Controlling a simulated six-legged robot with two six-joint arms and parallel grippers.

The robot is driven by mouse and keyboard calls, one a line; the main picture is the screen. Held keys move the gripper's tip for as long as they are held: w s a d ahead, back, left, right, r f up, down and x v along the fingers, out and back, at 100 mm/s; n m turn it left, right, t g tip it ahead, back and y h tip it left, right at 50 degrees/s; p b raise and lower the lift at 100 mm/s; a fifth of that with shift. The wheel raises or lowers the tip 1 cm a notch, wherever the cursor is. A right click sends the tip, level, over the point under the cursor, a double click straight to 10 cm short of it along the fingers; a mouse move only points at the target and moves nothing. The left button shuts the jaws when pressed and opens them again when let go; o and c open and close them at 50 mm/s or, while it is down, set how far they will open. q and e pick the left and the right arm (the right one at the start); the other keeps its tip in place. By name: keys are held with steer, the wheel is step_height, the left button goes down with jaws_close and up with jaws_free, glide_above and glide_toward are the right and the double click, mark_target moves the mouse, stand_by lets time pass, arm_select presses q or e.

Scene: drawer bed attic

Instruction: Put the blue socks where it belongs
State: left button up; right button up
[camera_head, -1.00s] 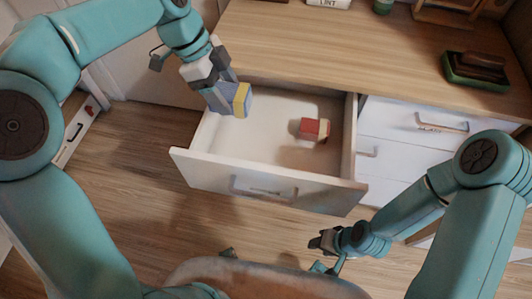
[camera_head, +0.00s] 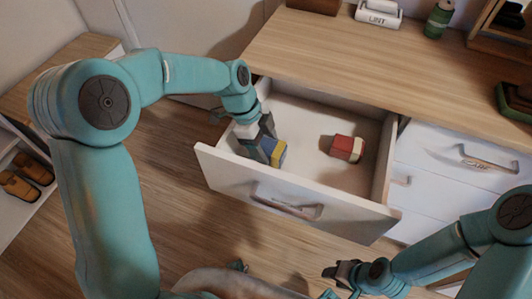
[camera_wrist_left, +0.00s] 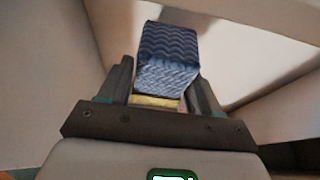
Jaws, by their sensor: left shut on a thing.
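The blue socks (camera_head: 272,150) are a small folded block, blue with a yellow band, at the left end of the open drawer (camera_head: 300,204). My left gripper (camera_head: 262,148) is shut on them, inside the drawer's outline. In the left wrist view the socks (camera_wrist_left: 168,58) show a wavy blue knit between the fingers. I cannot tell whether they touch the drawer floor. A red and white folded bundle (camera_head: 347,148) lies in the drawer to the right, apart from the blue socks. My right gripper (camera_head: 343,270) is in front of the dresser at lower right; its jaw opening is unclear.
The dresser top (camera_head: 340,50) holds a white lint box (camera_head: 379,14), a green bottle (camera_head: 438,18) and a brush (camera_head: 515,98) at the right. Shut white drawers (camera_head: 455,165) are right of the open one. Orange shoes (camera_head: 22,182) sit on a shelf at left.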

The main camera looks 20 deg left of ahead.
mark_target(266, 153)
arm_select(q)
step_height(266, 153, down, 4)
steer(key=shift+r, duration=0.4)
steer(key=shift+f+b, duration=0.2)
steer(key=shift+b, duration=0.15)
steer(key=o, duration=1.1)
steer(key=shift+c, duration=0.2)
steer(key=shift+r+p, duration=0.3)
steer(key=p+v, duration=0.1)
steer(key=v, duration=1)
steer(key=shift+a+r+p, duration=0.3)
steer(key=shift+p, duration=0.1)
